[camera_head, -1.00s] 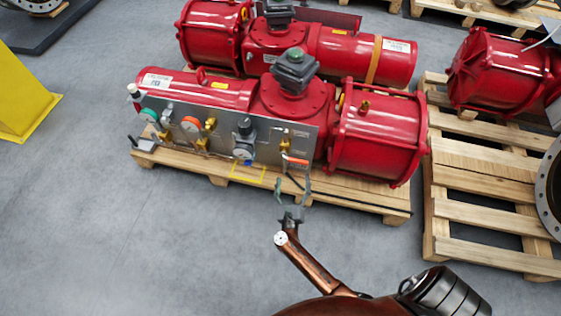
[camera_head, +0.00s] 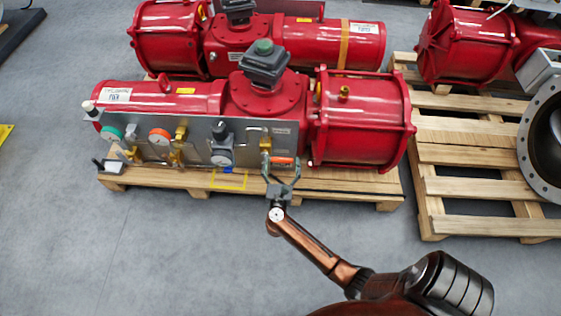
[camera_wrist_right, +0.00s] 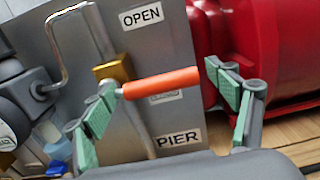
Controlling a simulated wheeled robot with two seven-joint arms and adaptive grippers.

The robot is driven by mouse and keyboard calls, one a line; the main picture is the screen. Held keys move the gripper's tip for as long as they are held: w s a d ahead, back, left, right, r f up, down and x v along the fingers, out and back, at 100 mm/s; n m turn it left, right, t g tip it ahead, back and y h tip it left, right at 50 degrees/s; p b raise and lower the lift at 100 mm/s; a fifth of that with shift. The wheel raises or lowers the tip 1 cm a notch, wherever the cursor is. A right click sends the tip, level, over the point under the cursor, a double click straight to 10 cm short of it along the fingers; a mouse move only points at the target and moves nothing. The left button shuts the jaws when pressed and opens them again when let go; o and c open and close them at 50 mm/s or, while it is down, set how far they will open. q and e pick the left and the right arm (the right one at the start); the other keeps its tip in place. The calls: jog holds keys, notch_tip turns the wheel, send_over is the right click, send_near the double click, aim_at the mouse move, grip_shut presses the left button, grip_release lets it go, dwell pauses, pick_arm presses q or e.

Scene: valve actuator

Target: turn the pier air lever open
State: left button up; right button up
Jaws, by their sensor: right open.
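The pier air lever (camera_wrist_right: 160,83) has an orange handle on a brass valve (camera_wrist_right: 114,68) and points right, roughly level, in the right wrist view. It partly covers a label between the OPEN label (camera_wrist_right: 141,16) above and the PIER label (camera_wrist_right: 179,139) below. The orange handle also shows in the head view (camera_head: 283,161). My right gripper (camera_wrist_right: 165,105) is open, its green-padded fingers to the left and right of the handle, the left one close to the handle's valve end. In the head view my right gripper (camera_head: 281,168) is in front of the panel. My left gripper is out of view.
The grey panel (camera_head: 200,146) carries gauges and fittings and stands before a red actuator (camera_head: 362,118) on a wooden pallet (camera_head: 165,177). A bent metal tube (camera_wrist_right: 55,50) runs left of the valve. Another pallet (camera_head: 470,188) stands right. The floor in front is clear.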

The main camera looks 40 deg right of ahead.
jog(key=shift+c, duration=0.5)
jog(key=c, duration=1.6)
jog(key=shift+r, duration=0.1)
